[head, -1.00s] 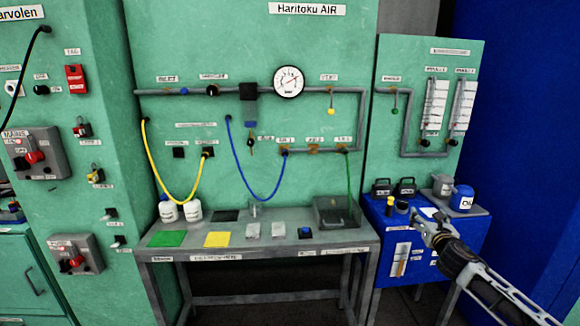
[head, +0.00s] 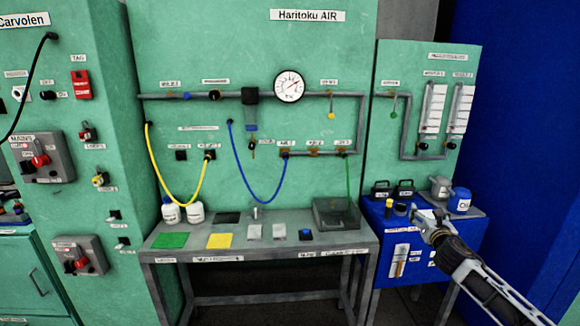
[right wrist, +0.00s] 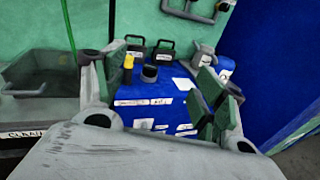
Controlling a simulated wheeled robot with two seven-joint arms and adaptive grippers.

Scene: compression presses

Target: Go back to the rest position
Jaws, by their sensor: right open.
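My right gripper (head: 427,217) is in front of the blue cabinet (head: 376,216) at the right of the head view. In the right wrist view its fingers (right wrist: 155,88) stand wide apart, with nothing between them close by. The blue cabinet top shows beyond the fingers, with a yellow-topped item (right wrist: 128,66) and a dark round item (right wrist: 149,73) on it. My left gripper is not in view.
A grey workbench (head: 262,246) with green and yellow mats stands in the middle, under a green panel with a pressure gauge (head: 289,86). A blue-lidded container (head: 460,199) stands on the cabinet. A blue wall (head: 525,130) is at the right.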

